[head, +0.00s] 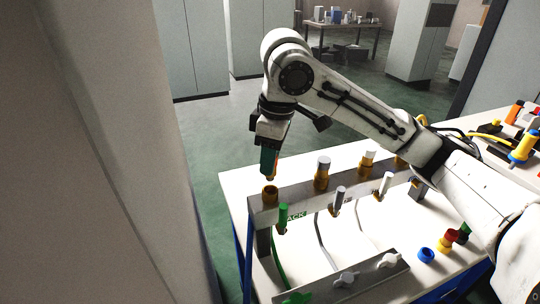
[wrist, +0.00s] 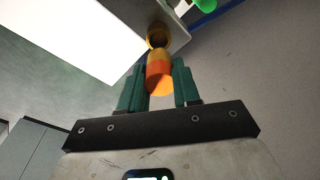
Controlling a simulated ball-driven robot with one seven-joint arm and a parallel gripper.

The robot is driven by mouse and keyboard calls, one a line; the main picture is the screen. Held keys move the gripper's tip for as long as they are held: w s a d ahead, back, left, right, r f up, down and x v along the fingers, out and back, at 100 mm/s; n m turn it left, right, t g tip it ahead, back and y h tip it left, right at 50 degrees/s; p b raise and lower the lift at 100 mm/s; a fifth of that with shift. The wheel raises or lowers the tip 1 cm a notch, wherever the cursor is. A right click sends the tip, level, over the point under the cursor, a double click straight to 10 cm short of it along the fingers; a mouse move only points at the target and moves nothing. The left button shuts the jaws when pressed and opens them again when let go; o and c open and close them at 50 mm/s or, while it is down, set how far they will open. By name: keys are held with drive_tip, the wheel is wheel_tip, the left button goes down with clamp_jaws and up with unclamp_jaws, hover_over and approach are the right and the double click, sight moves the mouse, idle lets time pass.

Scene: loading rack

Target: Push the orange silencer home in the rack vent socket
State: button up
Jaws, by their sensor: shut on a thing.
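My gripper (wrist: 160,88) is shut on the orange silencer (wrist: 160,74), with a green finger on each side of it. In the head view, my gripper (head: 270,163) points down above the left end of the rack (head: 340,190). The silencer's lower tip shows just below the fingers, above a brass-coloured socket (head: 269,194) on the rack's top. In the wrist view the silencer's narrow end reaches toward the socket's dark opening (wrist: 159,36). A small gap shows in the head view; the wrist view does not settle whether they touch.
Several other sockets with white or grey plugs line the rack, and a green plug (head: 282,218) is at its left front. A blue ring (head: 426,254) and small coloured parts lie on the white table (head: 385,270) at right. A tall cabinet stands left.

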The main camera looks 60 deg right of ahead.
drive_tip(key=shift+f+b, duration=1.3)
drive_tip(key=shift+f, duration=0.7)
drive_tip(key=shift+r, duration=0.2)
drive_tip(key=shift+r+p, duration=3.15)
drive_tip(key=shift+p, duration=0.4)
drive_tip(key=shift+f+b, duration=1.5)
drive_tip(key=shift+f, duration=1.1)
